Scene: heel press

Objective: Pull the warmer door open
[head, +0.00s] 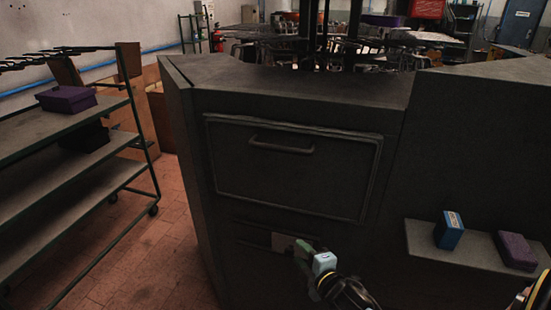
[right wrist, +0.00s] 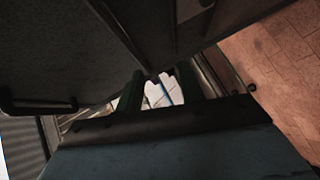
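The warmer door (head: 290,180) is a dark, wide panel on the front of the dark machine. It looks closed, with its edges lying in the frame. Its bar handle (head: 282,147) runs across near the top of the panel. My right gripper (head: 303,254) is below the door and lower than the handle, in front of a lower slot. In the right wrist view its two fingers (right wrist: 160,88) stand apart with nothing between them. A dark bar handle (right wrist: 38,104) shows at the left there, apart from the fingers. My left gripper is not in view.
A shelf (head: 475,250) at the right holds a blue box (head: 449,230) and a purple block (head: 516,250). A rack (head: 70,185) with a purple box (head: 66,99) stands at the left. Brick floor (head: 150,250) is free between rack and machine.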

